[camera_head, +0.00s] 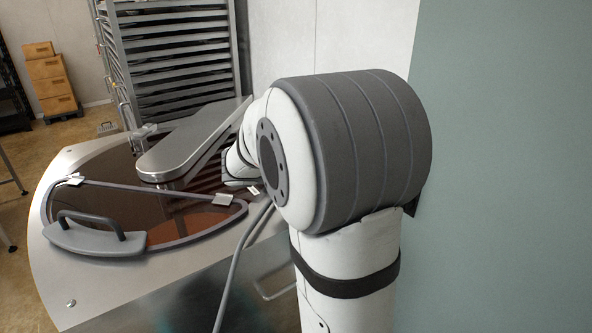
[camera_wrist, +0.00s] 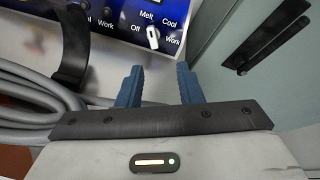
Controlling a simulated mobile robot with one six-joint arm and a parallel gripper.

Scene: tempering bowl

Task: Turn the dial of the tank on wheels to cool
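In the wrist view a white dial (camera_wrist: 152,36) sits on the tank's blue control panel (camera_wrist: 122,12), with the words Off, Melt, Cool and Work around it. Its pointer seems to face roughly up toward Melt, but the exact setting is hard to tell. My gripper (camera_wrist: 158,86) is open and empty, its two blue fingers apart, with the dial just beyond and between their tips. It does not appear to touch the dial. In the head view the tank (camera_head: 100,300) has a steel top over brown liquid; my arm hides the gripper, and the panel is out of sight.
Grey hoses (camera_wrist: 30,88) and a black strap (camera_wrist: 74,50) are left of the fingers. A black handle (camera_wrist: 272,44) on a grey-green surface is at right. In the head view a tray rack (camera_head: 175,50) stands behind the tank and a clear lid with a grey handle (camera_head: 95,238) covers its front.

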